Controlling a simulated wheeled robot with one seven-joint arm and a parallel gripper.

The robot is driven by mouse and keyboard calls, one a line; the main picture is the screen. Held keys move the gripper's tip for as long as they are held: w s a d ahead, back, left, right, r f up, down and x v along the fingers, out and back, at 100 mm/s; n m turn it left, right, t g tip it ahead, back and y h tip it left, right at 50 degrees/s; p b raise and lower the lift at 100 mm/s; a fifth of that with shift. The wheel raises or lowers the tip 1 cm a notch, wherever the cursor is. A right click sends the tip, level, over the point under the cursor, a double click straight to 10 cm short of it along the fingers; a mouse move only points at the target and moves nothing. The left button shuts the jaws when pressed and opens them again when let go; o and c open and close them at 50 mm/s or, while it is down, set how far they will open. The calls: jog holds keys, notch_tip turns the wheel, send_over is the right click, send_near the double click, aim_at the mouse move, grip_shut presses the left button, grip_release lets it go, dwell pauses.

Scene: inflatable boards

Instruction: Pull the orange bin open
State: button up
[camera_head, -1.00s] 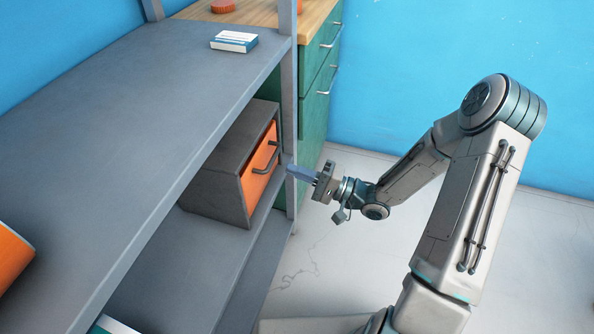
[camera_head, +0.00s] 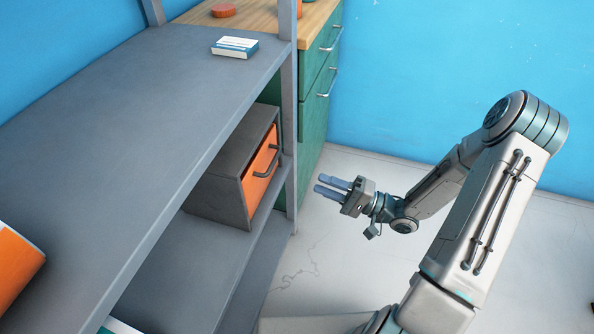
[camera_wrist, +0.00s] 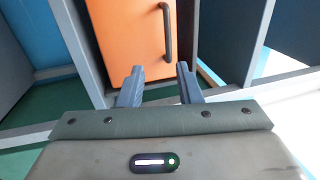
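The orange bin (camera_head: 259,178) is a dark grey box with an orange front and a dark bar handle (camera_head: 268,162). It sits on the lower shelf, at its far end, and its front looks closed. My gripper (camera_head: 325,187) is to the right of the bin in the head view, apart from it, with two bluish fingers spread and nothing between them. In the wrist view, the orange front (camera_wrist: 130,38) and its handle (camera_wrist: 167,32) lie ahead of the fingertips (camera_wrist: 160,70), which do not touch the handle.
A grey shelf unit (camera_head: 150,95) with an upright post (camera_head: 288,110) stands at left. A small white and blue box (camera_head: 235,47) lies on its upper shelf. A green drawer cabinet (camera_head: 315,120) stands behind. The floor (camera_head: 335,255) at right is clear.

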jog(key=v, duration=0.6)
jog(key=shift+p, duration=0.35)
jog(key=c, duration=0.4)
jog(key=shift+w+a+r+n+p, duration=0.15)
jog(key=shift+a+r+n+p, duration=0.15)
jog(key=shift+r, duration=0.05)
grip_shut()
jog(key=n+g+h+p, duration=0.3)
jog(key=n+h+p, duration=0.65)
jog(key=n, duration=0.75)
send_near(263, 156)
jog(key=b+x, duration=0.3)
jog(key=x, duration=0.1)
jog(key=shift+a+f, duration=0.25)
jog(key=shift+f, duration=0.05)
jog(key=shift+w+a+f, duration=0.2)
jog(key=shift+a, duration=0.2)
